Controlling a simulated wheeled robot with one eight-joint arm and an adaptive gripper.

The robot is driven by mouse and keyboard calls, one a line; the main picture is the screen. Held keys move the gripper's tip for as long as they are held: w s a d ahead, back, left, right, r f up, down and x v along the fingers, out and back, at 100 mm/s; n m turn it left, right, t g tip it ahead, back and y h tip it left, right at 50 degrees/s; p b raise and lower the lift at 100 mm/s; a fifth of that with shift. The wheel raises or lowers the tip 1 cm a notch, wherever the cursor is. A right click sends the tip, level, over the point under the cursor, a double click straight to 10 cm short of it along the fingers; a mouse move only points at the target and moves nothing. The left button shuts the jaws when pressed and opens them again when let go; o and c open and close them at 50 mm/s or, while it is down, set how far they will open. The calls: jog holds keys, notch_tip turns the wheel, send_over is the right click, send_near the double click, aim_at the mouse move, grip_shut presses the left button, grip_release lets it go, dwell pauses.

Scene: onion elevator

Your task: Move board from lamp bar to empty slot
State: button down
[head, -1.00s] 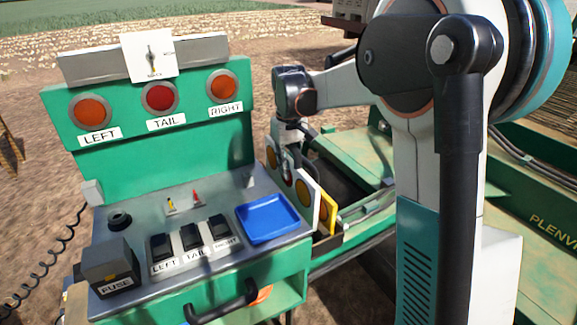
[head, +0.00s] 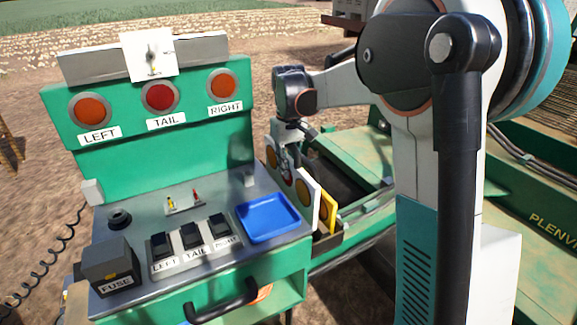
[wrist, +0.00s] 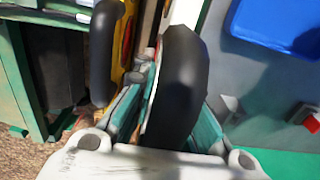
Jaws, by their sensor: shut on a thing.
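A white-edged board with round orange and red lamps (head: 313,195) stands upright beside the right end of the green console. My gripper (head: 287,165) reaches down over its far part and is shut on it. A yellow board with an orange lamp (head: 327,212) stands close behind, on the right. The fingertips are partly hidden, and I cannot make out an empty slot.
The console carries a blue tray (head: 266,236), switches (head: 192,237), a fuse box (head: 110,265) and a small holder with yellow and red pieces (head: 184,206). A green machine frame (head: 375,200) lies close on the right. Bare soil is at left.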

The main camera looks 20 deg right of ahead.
aim_at(288, 183)
jog(key=shift+f+b, duration=2.25)
jog(key=shift+f, duration=1.7)
dwell(0.7)
jog(key=c, duration=1.5)
grip_release()
jog(key=shift+d, duration=0.1)
jog(key=shift+o, duration=0.8)
jog(key=shift+c, duration=0.3)
jog(key=shift+r+p, duration=0.55)
jog(key=shift+r, duration=0.2)
jog(key=shift+o, duration=0.8)
jog(key=shift+a+r+p, duration=0.2)
jog(key=shift+r+p, duration=0.9)
jog(key=shift+r, duration=0.5)
jog(key=shift+d+r+p, duration=0.1)
jog(key=shift+r+p, duration=0.65)
jog(key=shift+r, duration=0.4)
